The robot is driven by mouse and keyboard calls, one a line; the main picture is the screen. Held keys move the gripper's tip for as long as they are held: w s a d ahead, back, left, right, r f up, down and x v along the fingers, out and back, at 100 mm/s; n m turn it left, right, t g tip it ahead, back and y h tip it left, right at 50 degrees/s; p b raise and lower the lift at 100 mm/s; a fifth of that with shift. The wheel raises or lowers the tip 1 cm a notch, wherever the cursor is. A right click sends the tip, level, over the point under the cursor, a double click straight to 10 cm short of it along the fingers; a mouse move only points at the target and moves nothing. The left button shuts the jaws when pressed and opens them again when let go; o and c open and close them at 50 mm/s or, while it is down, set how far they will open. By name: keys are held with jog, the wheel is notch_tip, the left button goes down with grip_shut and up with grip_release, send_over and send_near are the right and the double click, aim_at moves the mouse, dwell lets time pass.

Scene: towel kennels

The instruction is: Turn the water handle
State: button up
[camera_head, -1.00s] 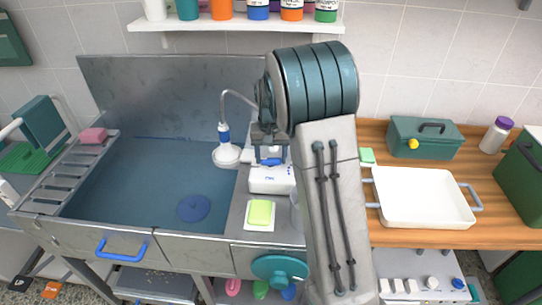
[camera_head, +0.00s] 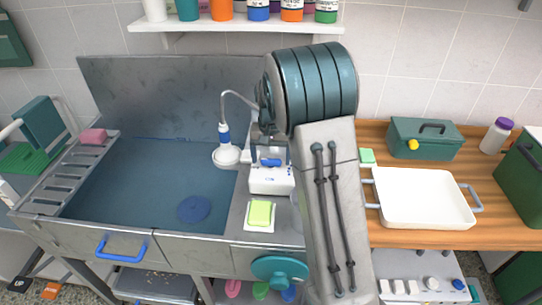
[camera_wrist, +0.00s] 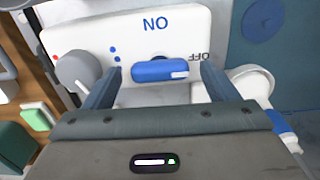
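The water handle is a blue bar (camera_wrist: 160,71) on a white control box (camera_wrist: 195,25) marked ON and OFF. The handle (camera_head: 270,162) and box (camera_head: 270,184) also show in the head view, right of the basin. My gripper (camera_wrist: 160,80) is open, with one finger on each side of the handle, near its two ends. Gaps show between the fingers and the handle, and nothing is held. In the head view my gripper (camera_head: 268,150) is at the top of the box, partly hidden by my arm.
A grey knob (camera_wrist: 80,70) sits beside the handle on the box. The white shower head (camera_head: 227,154) stands just left of the box. A yellow-green sponge (camera_head: 260,213) lies in front. The basin (camera_head: 140,180) is at left, a white tray (camera_head: 420,198) at right.

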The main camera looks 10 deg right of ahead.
aim_at(271, 159)
notch_tip(271, 159, up, 14)
jog(key=b, duration=0.1)
dwell(0.5)
jog(key=s+f+n+t, duration=0.1)
jog(key=s+f+n, duration=0.1)
jog(key=s, duration=1.2)
jog(key=s+f+n+t, duration=0.2)
jog(key=s, duration=1.2)
jog(key=shift+s+a+f, duration=0.2)
jog(key=shift+s+f, duration=0.05)
jog(key=shift+f, duration=0.05)
